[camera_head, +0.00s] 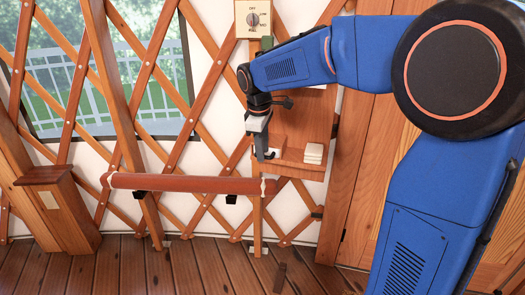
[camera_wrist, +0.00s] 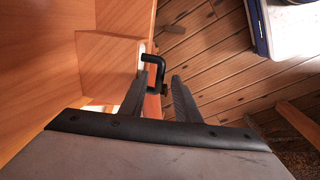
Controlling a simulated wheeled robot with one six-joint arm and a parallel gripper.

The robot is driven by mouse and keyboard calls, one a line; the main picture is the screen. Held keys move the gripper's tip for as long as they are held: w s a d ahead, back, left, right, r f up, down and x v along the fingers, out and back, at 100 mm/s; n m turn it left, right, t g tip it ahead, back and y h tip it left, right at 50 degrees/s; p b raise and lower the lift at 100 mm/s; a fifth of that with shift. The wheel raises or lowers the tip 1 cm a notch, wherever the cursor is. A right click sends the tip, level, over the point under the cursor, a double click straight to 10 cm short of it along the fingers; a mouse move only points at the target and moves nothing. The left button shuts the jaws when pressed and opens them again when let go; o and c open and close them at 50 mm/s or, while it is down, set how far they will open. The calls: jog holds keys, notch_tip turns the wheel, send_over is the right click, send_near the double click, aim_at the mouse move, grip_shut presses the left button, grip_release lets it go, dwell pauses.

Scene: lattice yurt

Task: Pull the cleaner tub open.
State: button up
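In the wrist view a black bent handle (camera_wrist: 154,72) stands out from a pale plate on a wooden box front (camera_wrist: 108,65), which I take to be the cleaner tub; no label is readable. My gripper (camera_wrist: 158,98) has its fingers apart, one on each side of the handle's lower part. Whether either finger touches it cannot be told. In the head view my gripper (camera_head: 263,155) points down at the left edge of a wooden wall shelf (camera_head: 300,171). A small wooden box (camera_head: 271,142) sits there, partly hidden by my gripper. I see no visible gap showing it pulled out.
A white stack (camera_head: 314,153) lies on the shelf's right. A dial box (camera_head: 253,19) hangs above. A red-brown rail (camera_head: 185,184) runs below left. A wooden door (camera_head: 374,150) is at right. A white and blue object (camera_wrist: 285,25) is at the wrist view's upper right.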

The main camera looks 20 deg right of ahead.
jog(key=shift+f, duration=0.2)
grip_shut()
jog(key=s+a, duration=0.5)
jog(key=s, duration=0.3)
jog(key=shift+s+a, duration=0.3)
grip_release()
jog(key=shift+s+a, duration=0.1)
notch_tip(320, 180, up, 17)
jog(key=s+a, duration=0.1)
jog(key=s, duration=0.1)
jog(key=shift+s+a, duration=0.4)
